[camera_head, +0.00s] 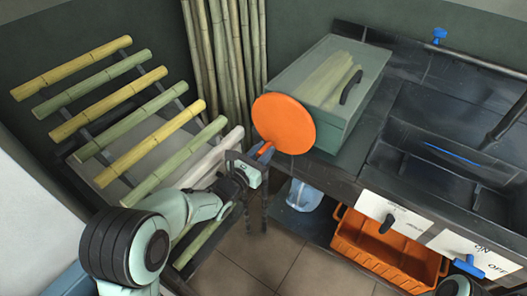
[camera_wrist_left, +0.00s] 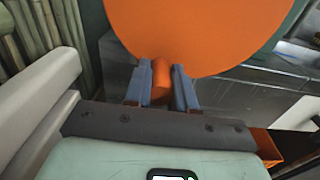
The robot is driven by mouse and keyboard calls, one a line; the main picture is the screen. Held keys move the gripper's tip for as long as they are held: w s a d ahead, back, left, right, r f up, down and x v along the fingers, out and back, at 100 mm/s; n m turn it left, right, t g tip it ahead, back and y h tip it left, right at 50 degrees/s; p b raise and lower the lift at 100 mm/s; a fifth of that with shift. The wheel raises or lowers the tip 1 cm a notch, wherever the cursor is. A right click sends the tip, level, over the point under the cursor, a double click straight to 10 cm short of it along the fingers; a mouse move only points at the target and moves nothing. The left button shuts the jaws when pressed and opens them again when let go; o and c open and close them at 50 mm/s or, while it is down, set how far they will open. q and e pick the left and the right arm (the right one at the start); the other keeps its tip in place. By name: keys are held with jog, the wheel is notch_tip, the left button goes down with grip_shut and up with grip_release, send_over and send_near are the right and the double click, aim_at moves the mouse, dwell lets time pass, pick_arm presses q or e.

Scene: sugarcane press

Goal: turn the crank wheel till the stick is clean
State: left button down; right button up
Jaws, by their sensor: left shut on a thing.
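The orange crank wheel (camera_head: 284,122) is a flat disc on the left side of the green press box (camera_head: 345,105). Its orange handle (camera_head: 266,148) sticks out at the wheel's lower left. My left gripper (camera_head: 262,153) is shut on this handle. In the left wrist view, the blue-grey fingers of the left gripper (camera_wrist_left: 163,85) stand on both sides of the handle (camera_wrist_left: 162,82), below the wheel (camera_wrist_left: 200,30). Pale yellow-green cane (camera_head: 328,80) shows through the box's clear lid. My right gripper is not in view.
A rack of cane sticks (camera_head: 105,95) stands at the left, close to my left arm. Tall canes (camera_head: 228,50) lean in the back corner. An orange crate (camera_head: 385,250) and a bluish container (camera_head: 304,195) sit under the counter. A dark sink (camera_head: 440,150) lies at the right.

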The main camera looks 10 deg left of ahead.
pick_arm(q)
jog(key=shift+a+r, duration=0.1)
jog(key=c, duration=0.9)
grip_release()
jog(key=shift+c, duration=0.2)
jog(key=p+v, duration=0.2)
jog(key=v, duration=0.5)
jog(key=shift+r, duration=0.1)
jog(key=p+v, duration=0.1)
jog(key=v, duration=0.5)
jog(key=shift+s+p, duration=0.2)
jog(key=shift+p, duration=0.1)
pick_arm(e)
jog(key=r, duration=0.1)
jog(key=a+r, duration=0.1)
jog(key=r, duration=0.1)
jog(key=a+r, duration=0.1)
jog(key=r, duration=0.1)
